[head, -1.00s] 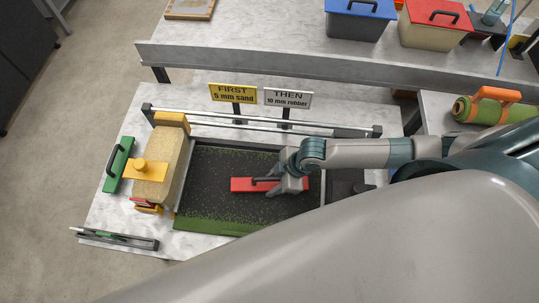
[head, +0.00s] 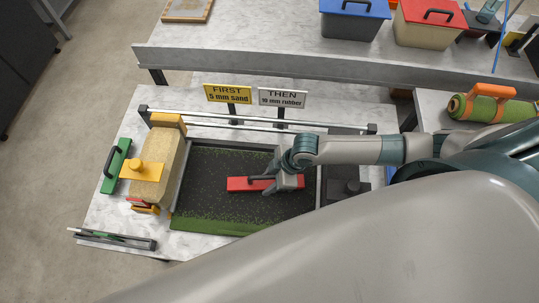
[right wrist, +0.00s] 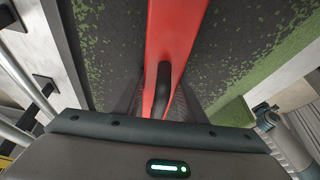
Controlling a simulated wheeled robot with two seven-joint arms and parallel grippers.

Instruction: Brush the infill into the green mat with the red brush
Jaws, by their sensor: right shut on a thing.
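The red brush (head: 241,184) lies over the middle of the green mat (head: 222,226) in the head view. Its red body and dark handle also fill the middle of the right wrist view (right wrist: 175,35). My right gripper (head: 272,183) is shut on the brush's handle. Dark infill (head: 215,160) covers most of the mat, with green showing along the front edge and in specks at the borders. Whether the bristles touch the infill is hidden. My left gripper is not in view.
A green block with a handle (head: 116,166) lies far left. A turf roll (head: 495,107) lies at right.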

